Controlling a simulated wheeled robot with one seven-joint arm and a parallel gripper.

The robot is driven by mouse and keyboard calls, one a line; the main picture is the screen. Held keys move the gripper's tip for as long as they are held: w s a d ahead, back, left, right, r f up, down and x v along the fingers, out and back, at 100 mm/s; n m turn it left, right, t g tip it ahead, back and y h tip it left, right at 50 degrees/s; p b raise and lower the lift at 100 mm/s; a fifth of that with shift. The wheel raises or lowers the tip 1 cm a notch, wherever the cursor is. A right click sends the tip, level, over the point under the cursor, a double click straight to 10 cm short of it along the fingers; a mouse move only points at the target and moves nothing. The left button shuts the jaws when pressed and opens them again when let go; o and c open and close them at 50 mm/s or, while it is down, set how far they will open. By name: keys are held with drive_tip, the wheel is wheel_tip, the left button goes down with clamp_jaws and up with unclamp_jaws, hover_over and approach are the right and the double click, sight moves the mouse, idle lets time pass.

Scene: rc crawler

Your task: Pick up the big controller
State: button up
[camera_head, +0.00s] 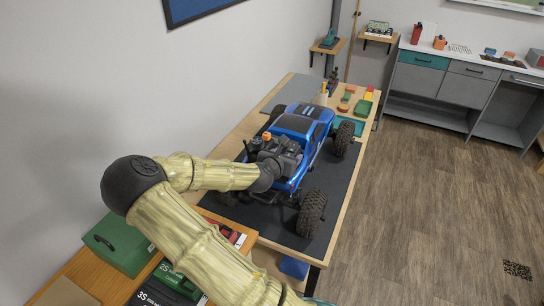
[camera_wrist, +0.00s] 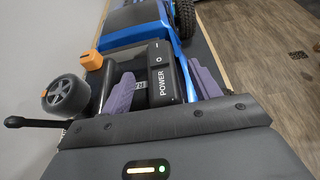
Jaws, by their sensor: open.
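The big controller (camera_wrist: 158,72) is dark, with a POWER switch label, a grey wheel (camera_wrist: 65,95) and an orange part (camera_wrist: 92,60) on its left. In the head view the controller (camera_head: 284,152) shows at the near end of the blue crawler, partly hidden by my arm. My gripper (camera_wrist: 162,90) is open, with one purple finger on each side of the controller's POWER-marked part. I cannot tell whether the fingers touch it. In the head view my gripper (camera_head: 268,170) is at the near end of the crawler.
The blue crawler (camera_head: 300,122) stands on a dark mat (camera_head: 325,215) on a wooden table. A green box (camera_head: 118,245) and other boxes stand on a surface at the lower left. A white wall borders the left; open floor (camera_head: 430,210) lies to the right.

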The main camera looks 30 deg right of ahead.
sight(291, 152)
drive_tip(key=shift+p+x, duration=0.4)
drive_tip(key=shift+x, duration=1.55)
drive_tip(key=shift+s+a+f, duration=0.1)
drive_tip(key=shift+f, duration=0.1)
drive_tip(key=c, duration=1.3)
